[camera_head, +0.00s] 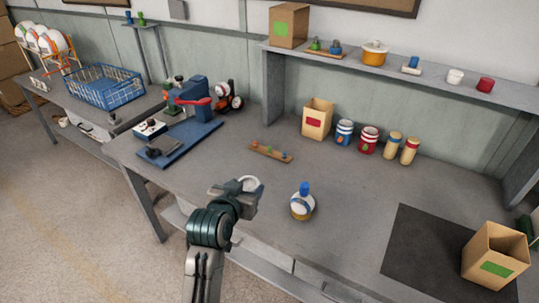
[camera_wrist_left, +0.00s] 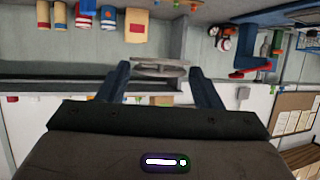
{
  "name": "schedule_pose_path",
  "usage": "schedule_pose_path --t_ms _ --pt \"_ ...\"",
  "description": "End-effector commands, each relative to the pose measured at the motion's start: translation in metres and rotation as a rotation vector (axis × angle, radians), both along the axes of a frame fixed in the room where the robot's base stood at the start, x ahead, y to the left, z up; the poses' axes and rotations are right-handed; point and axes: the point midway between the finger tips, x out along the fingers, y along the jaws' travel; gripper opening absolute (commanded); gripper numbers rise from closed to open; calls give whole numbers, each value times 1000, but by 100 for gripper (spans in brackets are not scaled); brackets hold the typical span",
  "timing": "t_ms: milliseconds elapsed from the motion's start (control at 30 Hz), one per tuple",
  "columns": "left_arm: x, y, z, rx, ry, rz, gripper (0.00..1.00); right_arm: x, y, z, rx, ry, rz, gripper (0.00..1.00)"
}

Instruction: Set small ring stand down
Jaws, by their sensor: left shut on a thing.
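The small ring stand (camera_head: 251,183) is a pale grey-white ring at the tip of my left gripper (camera_head: 240,187), over the front part of the workbench (camera_head: 215,170). In the left wrist view the ring stand (camera_wrist_left: 160,62) shows nearly edge-on between the two dark fingers of my left gripper (camera_wrist_left: 159,72), which is shut on it. The ring looks held close to the bench top; I cannot tell whether it touches. My right gripper is not in view.
A dark mat (camera_head: 425,255) and an open box (camera_head: 496,252) are at the right. Bare bench lies between.

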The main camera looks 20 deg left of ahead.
Motion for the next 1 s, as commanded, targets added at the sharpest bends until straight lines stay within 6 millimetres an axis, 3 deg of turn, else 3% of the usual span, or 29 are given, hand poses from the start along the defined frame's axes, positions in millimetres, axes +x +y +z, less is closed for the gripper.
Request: schedule_pose_path --t_ms 267,500,700,1000 --pt "37 -23 -74 19 8 -194 37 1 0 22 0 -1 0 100" --pt "47 -19 -136 0 4 -256 37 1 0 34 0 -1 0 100" --pt "48 -15 -155 -6 2 -258 37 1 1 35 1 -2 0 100" --pt "47 -15 -156 -6 1 -258 37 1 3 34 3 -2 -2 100"
